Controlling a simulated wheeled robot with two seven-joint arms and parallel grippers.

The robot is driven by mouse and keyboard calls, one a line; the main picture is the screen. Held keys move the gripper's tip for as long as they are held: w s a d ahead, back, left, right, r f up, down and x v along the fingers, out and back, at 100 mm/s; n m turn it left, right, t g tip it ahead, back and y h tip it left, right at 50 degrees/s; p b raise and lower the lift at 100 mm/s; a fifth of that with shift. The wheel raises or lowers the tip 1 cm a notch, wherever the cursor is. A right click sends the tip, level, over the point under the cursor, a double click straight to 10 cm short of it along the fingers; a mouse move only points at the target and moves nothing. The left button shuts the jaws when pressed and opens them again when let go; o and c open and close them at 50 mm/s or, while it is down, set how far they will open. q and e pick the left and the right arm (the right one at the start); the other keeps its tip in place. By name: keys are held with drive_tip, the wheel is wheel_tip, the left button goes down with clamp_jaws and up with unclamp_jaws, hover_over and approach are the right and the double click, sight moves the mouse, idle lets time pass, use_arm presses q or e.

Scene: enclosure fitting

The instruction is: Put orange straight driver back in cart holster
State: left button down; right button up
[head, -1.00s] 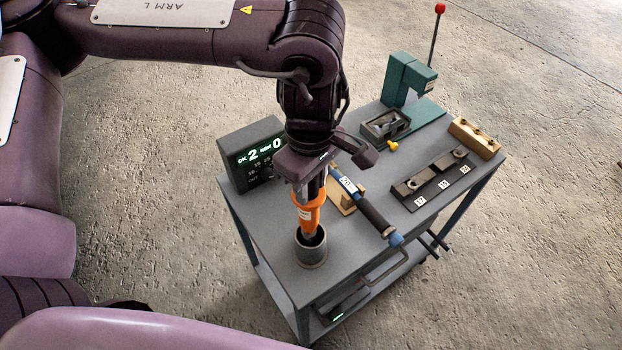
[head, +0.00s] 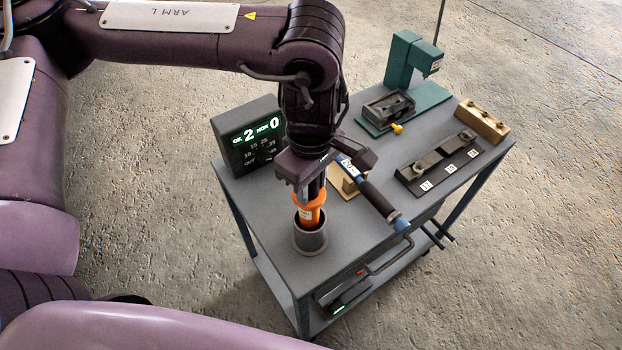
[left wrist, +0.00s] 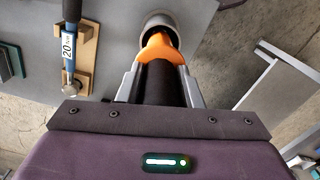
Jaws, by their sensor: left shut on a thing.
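The orange straight driver (head: 309,212) stands upright with its lower end inside the grey cylindrical holster (head: 310,240) at the cart's near left corner. My left gripper (head: 308,196) is shut on the driver, just above the holster mouth. In the left wrist view the driver's orange body (left wrist: 158,48) and dark upper part lie between the two fingers, with the holster rim (left wrist: 159,20) beyond. The driver's tip is hidden inside the holster. My right gripper is not in view.
A blue and black torque wrench (head: 376,200) lies on a wooden stand right of the holster. A display box (head: 250,140) stands behind left. A green press (head: 408,75), a socket rail (head: 450,163) and a wooden block (head: 482,120) occupy the far side.

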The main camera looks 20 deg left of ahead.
use_arm(q)
drive_tip(key=shift+r, duration=0.1)
drive_tip(key=c, duration=0.9)
unclamp_jaws()
